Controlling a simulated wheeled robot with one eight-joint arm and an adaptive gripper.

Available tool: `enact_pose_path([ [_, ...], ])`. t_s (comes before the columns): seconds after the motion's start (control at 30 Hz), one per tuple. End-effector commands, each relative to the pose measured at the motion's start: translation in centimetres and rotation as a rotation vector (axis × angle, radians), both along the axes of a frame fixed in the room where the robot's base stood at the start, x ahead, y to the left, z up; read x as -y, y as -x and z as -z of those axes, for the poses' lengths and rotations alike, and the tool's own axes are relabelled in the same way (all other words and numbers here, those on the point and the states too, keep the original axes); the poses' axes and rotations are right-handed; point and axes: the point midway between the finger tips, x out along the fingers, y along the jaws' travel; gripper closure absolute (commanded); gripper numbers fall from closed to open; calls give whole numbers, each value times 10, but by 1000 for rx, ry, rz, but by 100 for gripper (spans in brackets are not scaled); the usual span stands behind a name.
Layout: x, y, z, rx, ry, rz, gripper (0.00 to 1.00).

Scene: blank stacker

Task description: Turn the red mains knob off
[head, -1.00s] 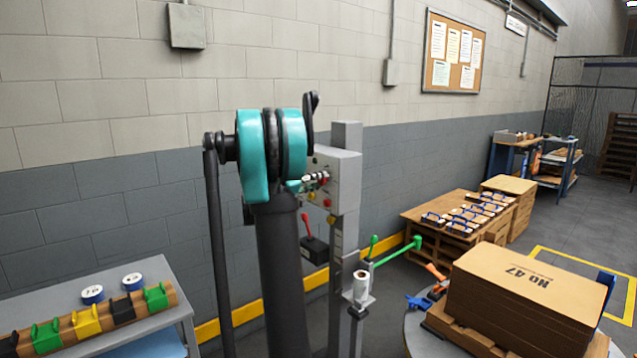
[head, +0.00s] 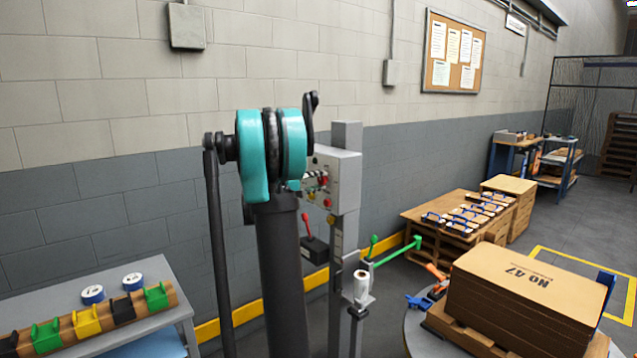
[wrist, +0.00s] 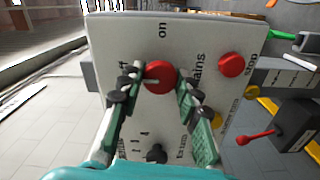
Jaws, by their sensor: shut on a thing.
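The red mains knob (wrist: 160,77) is on the grey control panel (wrist: 205,38), which shows turned sideways in the wrist view. My gripper (wrist: 158,84) has one finger on each side of the knob and is shut on it. A pale mark on the knob points to the left in the picture, away from the printed "on" above it. A label left of the knob is partly hidden by a finger. In the head view the panel (head: 347,165) stands beyond my arm, and my fingers (head: 316,179) show only small at its face.
A red stop button (wrist: 231,65) sits right of the knob, and a black knob (wrist: 156,153) lies below. A yellow button (wrist: 250,92) and a red-handled lever (wrist: 258,136) are to the right. A carton stack (head: 520,296) stands at right in the head view.

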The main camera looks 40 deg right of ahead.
Motion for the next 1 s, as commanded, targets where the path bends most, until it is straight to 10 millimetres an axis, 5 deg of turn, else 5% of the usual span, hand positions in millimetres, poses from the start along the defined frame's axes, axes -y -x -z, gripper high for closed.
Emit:
enact_pose_path([
  [0.13,-1,-1,1,0,-1,-1,96],
  [0.17,-1,-1,1,0,-1,-1,66],
  [0.33,0,0,0,1,-1,-1,45],
  [0.7,-6,0,0,1,0,-2,45],
  [1.0,-58,3,0,1,0,-6,45],
])
